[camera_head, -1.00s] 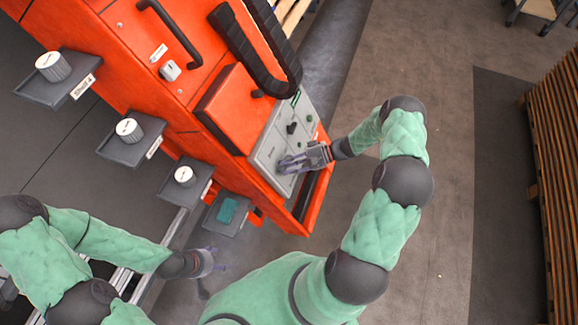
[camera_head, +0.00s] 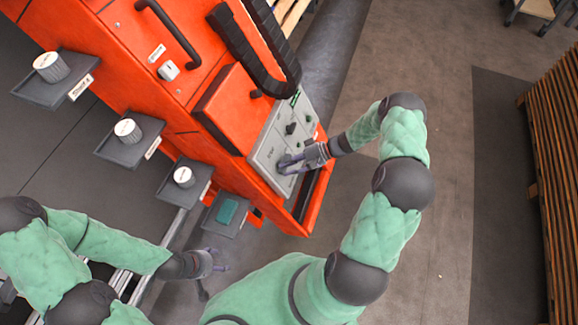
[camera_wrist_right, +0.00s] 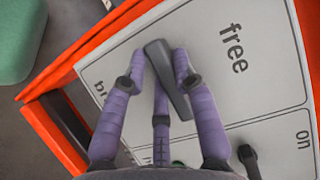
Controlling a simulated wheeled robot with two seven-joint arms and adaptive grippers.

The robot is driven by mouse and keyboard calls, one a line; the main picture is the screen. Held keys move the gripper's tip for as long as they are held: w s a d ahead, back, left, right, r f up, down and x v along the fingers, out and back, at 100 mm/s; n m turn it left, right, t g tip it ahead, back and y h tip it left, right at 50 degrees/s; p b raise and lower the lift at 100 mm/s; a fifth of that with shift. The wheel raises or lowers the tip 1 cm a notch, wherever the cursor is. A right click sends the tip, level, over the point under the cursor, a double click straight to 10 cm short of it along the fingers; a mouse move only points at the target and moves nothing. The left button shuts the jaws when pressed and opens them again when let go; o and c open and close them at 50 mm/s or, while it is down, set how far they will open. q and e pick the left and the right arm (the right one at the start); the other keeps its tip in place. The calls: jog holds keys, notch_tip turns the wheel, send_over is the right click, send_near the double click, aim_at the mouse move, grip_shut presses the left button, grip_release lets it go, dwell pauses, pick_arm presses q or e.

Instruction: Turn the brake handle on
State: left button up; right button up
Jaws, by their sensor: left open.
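The brake handle (camera_wrist_right: 166,78) is a dark lever on the pale grey panel (camera_head: 268,152) of the orange machine. In the right wrist view its broad end points up and slightly left, between the "free" label and a partly hidden label starting "br". My right gripper (camera_head: 285,164) is at the panel. Its purple fingers (camera_wrist_right: 160,68) stand on both sides of the handle. The right finger overlaps the lever, and a small gap shows at the left fingertip. I cannot tell whether they grip it. My left gripper (camera_head: 221,262) is open and empty, below the small shelves.
A dark knob (camera_head: 290,128) and green buttons sit higher on the panel. Small shelves (camera_head: 130,150) with white-topped dials project at left, and one holds a teal block (camera_head: 228,210). A dark cable chain (camera_head: 262,60) hangs above. Open floor lies right of my right arm.

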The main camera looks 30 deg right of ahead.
jog(key=o, duration=0.3)
jog(key=v, duration=1.2)
dwell(0.3)
